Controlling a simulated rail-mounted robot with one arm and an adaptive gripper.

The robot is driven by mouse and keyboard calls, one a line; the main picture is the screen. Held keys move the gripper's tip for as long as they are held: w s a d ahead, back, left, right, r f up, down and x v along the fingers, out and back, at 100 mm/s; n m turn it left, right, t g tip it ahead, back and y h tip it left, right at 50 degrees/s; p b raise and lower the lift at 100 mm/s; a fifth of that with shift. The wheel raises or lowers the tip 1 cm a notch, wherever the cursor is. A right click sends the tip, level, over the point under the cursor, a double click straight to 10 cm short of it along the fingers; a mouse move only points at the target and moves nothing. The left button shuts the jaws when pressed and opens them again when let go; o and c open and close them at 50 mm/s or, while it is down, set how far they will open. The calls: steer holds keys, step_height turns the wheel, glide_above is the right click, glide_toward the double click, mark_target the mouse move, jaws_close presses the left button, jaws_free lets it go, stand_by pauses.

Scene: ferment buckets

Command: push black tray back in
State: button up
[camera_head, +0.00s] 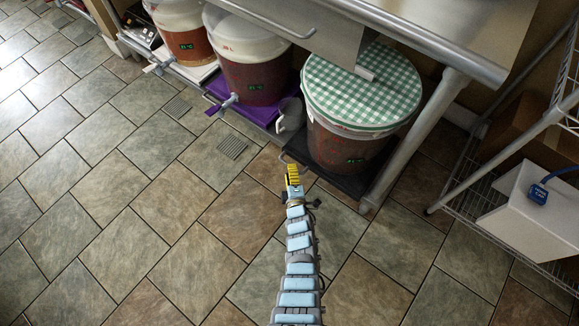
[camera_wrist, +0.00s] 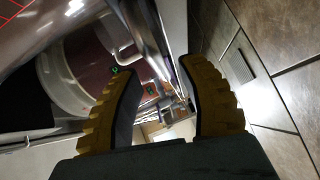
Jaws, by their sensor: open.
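The black tray (camera_head: 346,184) lies low under the worktable at the right, sticking out a little past the table leg. It carries a dark red bucket (camera_head: 345,150) with a green-and-white checked cover (camera_head: 362,84). A thin dark wire handle shows at the tray's left front corner. My gripper (camera_head: 292,170), with yellow ridged fingers, is just in front of that corner; I cannot tell whether it touches. In the wrist view my gripper (camera_wrist: 160,68) is open, with nothing between the fingers.
A purple tray (camera_head: 245,110) with another bucket (camera_head: 255,80) stands to the left, beside a clear jug (camera_head: 290,115). A metal table leg (camera_head: 415,140) stands right of the black tray. A wire rack (camera_head: 500,205) with a white box is at the right. The tiled floor in front is clear.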

steer(key=shift+b+x, duration=0.5)
steer(key=shift+x, duration=1)
steer(key=shift+s, duration=0.1)
jaws_close()
